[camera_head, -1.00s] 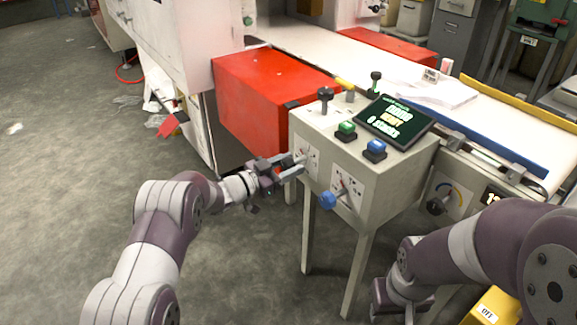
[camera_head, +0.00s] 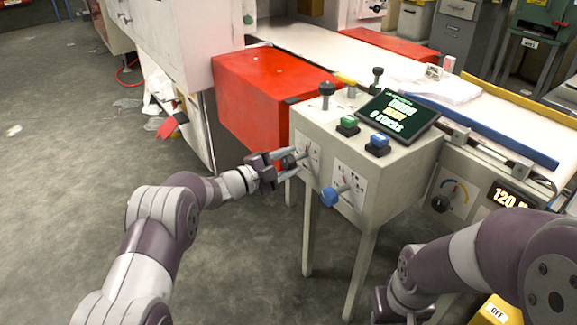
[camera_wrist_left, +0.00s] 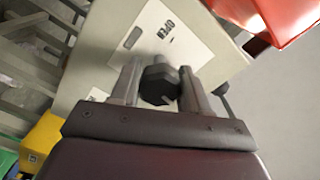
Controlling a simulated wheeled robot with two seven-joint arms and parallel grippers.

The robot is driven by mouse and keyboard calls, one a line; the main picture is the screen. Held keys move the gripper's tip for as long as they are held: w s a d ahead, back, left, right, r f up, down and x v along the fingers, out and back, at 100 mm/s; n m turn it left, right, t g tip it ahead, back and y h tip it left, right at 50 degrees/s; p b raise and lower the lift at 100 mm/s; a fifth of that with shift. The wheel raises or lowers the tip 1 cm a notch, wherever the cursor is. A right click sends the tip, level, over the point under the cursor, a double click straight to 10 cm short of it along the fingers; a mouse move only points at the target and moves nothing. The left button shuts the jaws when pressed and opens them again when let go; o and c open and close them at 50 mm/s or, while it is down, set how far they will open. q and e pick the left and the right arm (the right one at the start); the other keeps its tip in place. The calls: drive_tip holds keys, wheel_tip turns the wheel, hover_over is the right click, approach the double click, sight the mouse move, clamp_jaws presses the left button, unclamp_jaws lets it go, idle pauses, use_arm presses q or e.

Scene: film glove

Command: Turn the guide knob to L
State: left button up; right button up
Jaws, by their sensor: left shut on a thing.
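The grey control console (camera_head: 330,240) stands in the middle of the head view. My left gripper (camera_head: 293,159) is at the left part of its front face, fingers on either side of a dark knob (camera_head: 289,162). In the left wrist view the dark knob (camera_wrist_left: 159,84) sits between the two fingers (camera_wrist_left: 160,88), in front of a white label plate (camera_wrist_left: 165,40). The knob's pointing direction is unclear. My right arm shows at lower right; its gripper is out of frame.
A blue knob (camera_head: 330,197) sticks out just right of my left gripper. The console top carries a screen (camera_head: 398,114), a green button (camera_head: 347,124) and a blue button (camera_head: 377,144). A red box (camera_head: 260,95) stands behind.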

use_arm(q)
drive_tip(key=shift+f+m+b, duration=0.1)
drive_tip(key=shift+m+b, duration=0.5)
drive_tip(key=shift+m, duration=0.6)
drive_tip(key=o, duration=1)
drive_tip(key=shift+o, duration=0.2)
drive_tip(key=shift+a, duration=0.1)
drive_tip(key=p+v, duration=0.4)
drive_tip(key=v, duration=0.8)
drive_tip(key=shift+s+a, duration=0.2)
